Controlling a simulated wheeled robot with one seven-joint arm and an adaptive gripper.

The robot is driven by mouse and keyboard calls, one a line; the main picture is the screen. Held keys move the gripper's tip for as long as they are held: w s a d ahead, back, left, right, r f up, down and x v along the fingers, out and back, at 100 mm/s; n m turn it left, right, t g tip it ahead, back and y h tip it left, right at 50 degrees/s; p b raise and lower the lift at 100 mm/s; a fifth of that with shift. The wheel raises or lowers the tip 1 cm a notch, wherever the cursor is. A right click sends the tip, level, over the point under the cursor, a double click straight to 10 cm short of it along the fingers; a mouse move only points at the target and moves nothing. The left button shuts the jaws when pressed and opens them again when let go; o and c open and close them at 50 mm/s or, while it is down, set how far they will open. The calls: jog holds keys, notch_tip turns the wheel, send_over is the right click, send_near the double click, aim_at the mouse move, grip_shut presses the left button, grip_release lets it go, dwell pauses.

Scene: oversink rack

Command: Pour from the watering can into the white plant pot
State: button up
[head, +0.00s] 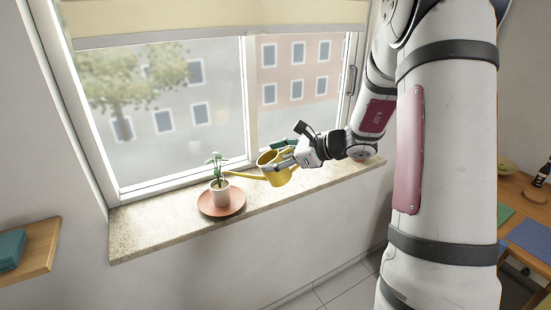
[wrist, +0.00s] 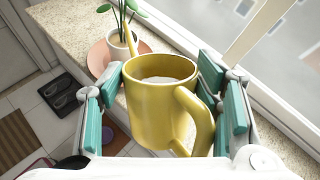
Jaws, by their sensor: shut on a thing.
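My gripper (head: 284,158) is shut on the yellow watering can (head: 271,172), with its teal finger pads on both sides of the body in the wrist view (wrist: 160,75). The can (wrist: 155,108) has its handle toward my wrist and a pale surface shows inside it. Its thin spout points left, and the tip is beside the plant just above the white plant pot (head: 221,194). I see no stream of water. The pot holds a small green plant (head: 216,164) and stands on a terracotta saucer (head: 236,207). The can partly hides the pot in the wrist view (wrist: 118,48).
The pot and saucer stand on a speckled stone sill (head: 150,226) before a closed window (head: 180,110). A wooden shelf with teal cloth (head: 10,246) is at the left. Dark shoes (wrist: 62,94) lie on the floor below. The sill left of the saucer is clear.

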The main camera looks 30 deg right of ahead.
jog(key=shift+w+a+r, duration=0.1)
jog(key=shift+r, duration=0.3)
jog(key=shift+f, duration=0.1)
dwell(0.9)
jog(key=shift+d+f+t+y+b, duration=0.2)
jog(key=shift+f+b, duration=0.3)
jog(key=shift+f, duration=0.05)
jog(key=shift+d+f+t+y+b, duration=0.15)
jog(key=shift+f+t+y+b, duration=0.05)
jog(key=shift+f+b, duration=0.3)
jog(key=shift+f, duration=0.15)
